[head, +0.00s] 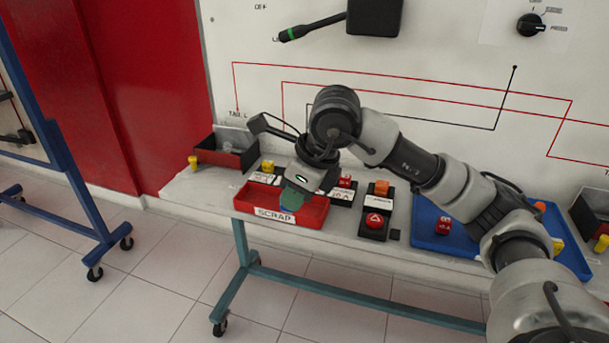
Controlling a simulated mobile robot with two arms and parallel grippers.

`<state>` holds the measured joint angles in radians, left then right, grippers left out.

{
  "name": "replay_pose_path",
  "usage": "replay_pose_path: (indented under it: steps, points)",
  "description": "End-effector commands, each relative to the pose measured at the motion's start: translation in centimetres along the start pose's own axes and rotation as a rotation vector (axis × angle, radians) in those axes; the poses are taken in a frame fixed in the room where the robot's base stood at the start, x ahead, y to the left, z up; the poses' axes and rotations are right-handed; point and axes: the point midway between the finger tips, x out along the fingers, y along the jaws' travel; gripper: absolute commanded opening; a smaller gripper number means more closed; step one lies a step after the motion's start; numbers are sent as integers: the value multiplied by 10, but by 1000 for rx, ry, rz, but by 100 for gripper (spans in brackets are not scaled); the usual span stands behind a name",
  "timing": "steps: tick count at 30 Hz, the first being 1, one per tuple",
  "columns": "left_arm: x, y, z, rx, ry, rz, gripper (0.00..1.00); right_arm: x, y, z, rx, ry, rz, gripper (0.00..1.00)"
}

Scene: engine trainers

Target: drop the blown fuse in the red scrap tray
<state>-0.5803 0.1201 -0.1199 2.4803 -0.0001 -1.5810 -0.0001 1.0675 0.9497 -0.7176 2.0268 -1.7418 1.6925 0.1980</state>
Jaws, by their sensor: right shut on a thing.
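The red scrap tray (258,203), labelled SCRAP, sits at the bench's front edge, left of centre. My right gripper (293,199) points down over the right part of this tray, its greenish fingers in front of the tray's inside. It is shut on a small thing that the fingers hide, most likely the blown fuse. I cannot tell how far the fingertips are above the tray floor. My left gripper is not in view.
A dark bin (228,149) with a yellow piece stands behind left. Right of the scrap tray are small holders with a red block (345,181) and an orange block (381,188). A blue tray (425,211) holds a red block (442,226). The wiring panel rises behind.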

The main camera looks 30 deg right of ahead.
Motion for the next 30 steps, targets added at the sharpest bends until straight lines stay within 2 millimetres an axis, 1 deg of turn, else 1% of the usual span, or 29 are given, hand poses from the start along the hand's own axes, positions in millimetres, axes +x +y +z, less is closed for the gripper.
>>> replay_pose_path:
  steps: [1, 4, 14, 22, 30]
  points:
    - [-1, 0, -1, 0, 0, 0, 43, -1, 4, 0, -3, 0, 0, 0]
    - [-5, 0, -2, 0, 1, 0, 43, -6, 8, 2, 0, 0, -1, 0]
    - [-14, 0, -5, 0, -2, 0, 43, -21, 9, 9, 0, 0, -1, 0]
    - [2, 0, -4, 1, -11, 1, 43, -24, 9, 10, 0, 0, -1, 0]
    - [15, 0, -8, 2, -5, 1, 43, -29, 9, 12, 0, 0, -1, 0]
